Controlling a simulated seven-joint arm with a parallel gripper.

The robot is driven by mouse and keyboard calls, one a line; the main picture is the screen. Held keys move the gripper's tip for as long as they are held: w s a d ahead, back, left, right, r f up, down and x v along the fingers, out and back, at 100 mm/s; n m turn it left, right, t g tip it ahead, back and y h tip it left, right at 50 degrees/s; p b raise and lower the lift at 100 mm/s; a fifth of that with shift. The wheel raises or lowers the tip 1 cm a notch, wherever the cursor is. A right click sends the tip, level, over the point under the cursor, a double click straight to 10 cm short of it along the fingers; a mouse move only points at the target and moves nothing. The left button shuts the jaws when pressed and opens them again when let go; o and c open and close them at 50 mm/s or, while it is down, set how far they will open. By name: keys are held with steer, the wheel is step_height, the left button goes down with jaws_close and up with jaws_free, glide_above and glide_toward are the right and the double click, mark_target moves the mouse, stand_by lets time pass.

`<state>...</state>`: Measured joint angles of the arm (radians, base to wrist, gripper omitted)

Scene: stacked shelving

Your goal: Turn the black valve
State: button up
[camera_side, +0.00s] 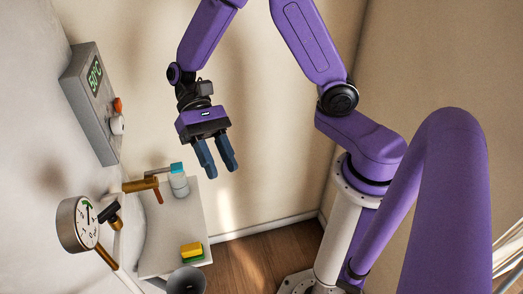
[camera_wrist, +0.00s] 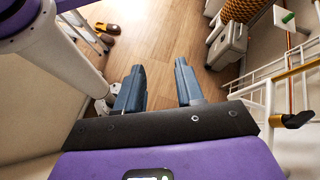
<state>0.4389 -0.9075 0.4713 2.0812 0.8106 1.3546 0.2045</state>
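A small black handle (camera_side: 108,212), which looks like the black valve, sits on the wall piping beside a round gauge (camera_side: 77,224) in the side view. A black handle on a brass pipe also shows at the right edge of the wrist view (camera_wrist: 297,119); I cannot tell for sure that it is the same one. My gripper (camera_side: 221,169) is open and empty, in the air above and to the right of the piping, apart from the valve. Its two blue fingers (camera_wrist: 159,88) stand wide apart in the wrist view, with only floor between them.
A grey control box (camera_side: 90,103) hangs on the left wall. Yellow and green blocks (camera_side: 191,251) lie on a white shelf (camera_side: 160,262). Open floor is to its right.

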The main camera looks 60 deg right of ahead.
steer(key=s+d+n+t+h, duration=0.2)
steer(key=s+d+n+h, duration=0.2)
steer(key=s+d+n, duration=0.1)
steer(key=shift+s+d+r+n+t, duration=0.2)
steer(key=shift+s+r+n+t, duration=0.25)
steer(key=shift+s, duration=0.3)
steer(key=shift+f, duration=0.1)
steer(key=m+t+y, duration=0.8)
steer(key=m+y, duration=0.8)
steer(key=m, duration=0.6)
glide_toward(106, 210)
steer(key=a, duration=1)
steer(key=shift+w+f, duration=0.1)
steer(key=shift+w, duration=0.25)
